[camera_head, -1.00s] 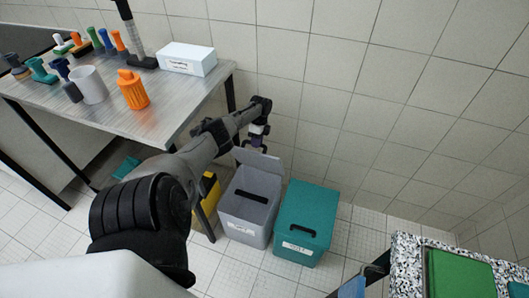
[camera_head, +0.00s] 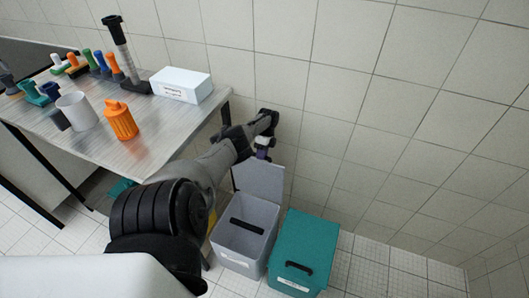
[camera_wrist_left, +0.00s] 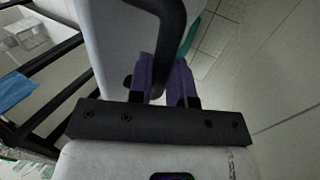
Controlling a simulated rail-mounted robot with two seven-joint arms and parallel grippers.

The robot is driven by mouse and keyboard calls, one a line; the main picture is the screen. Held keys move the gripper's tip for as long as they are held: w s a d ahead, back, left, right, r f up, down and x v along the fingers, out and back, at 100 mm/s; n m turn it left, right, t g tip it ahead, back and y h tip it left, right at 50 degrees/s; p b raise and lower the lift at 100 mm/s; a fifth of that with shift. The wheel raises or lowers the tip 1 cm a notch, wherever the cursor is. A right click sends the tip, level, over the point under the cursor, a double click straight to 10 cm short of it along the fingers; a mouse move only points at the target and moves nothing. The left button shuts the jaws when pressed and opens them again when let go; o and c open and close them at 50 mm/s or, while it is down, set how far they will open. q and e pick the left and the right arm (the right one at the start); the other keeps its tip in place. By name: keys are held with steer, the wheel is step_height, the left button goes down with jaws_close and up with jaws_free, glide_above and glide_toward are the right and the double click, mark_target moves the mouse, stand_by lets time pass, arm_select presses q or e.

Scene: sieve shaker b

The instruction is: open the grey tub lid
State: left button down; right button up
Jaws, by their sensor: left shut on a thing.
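The grey tub (camera_head: 236,262) stands open on the floor beside the bench. Its grey lid (camera_head: 262,182) stands raised, roughly upright, at the tub's back edge towards the wall. A black bar (camera_head: 247,227) shows within the tub's opening. My left gripper (camera_head: 263,152) is at the lid's top edge. In the left wrist view its purple fingers (camera_wrist_left: 168,82) are shut on the curved black lid handle (camera_wrist_left: 174,30), beside a pale grey panel (camera_wrist_left: 105,45). The fingers partly hide the grip. My right gripper is not in view.
A closed teal tub (camera_head: 310,240) with a black handle stands right beside the grey tub. The metal bench (camera_head: 165,130) at left carries a white box (camera_head: 181,85), an orange container (camera_head: 121,120), a white cup (camera_head: 77,111) and several stampers. The tiled wall is close behind.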

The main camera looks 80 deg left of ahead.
arm_select(q)
steer(key=shift+s+d+f, duration=0.1)
steer(key=shift+d+f, duration=0.05)
steer(key=shift+f, duration=0.2)
steer(key=c, duration=1.4)
jaws_free()
steer(key=o, duration=0.3)
steer(key=shift+s+d+f, duration=0.15)
steer(key=shift+s+d, duration=0.05)
steer(key=shift+d, duration=0.2)
steer(key=shift+o, duration=0.2)
steer(key=shift+a, duration=0.1)
steer(key=shift+w+a+r, duration=0.2)
steer(key=shift+a+r, duration=0.05)
steer(key=shift+r, duration=0.35)
steer(key=v, duration=0.7)
steer(key=shift+b, duration=0.35)
steer(key=shift+a+f, duration=0.1)
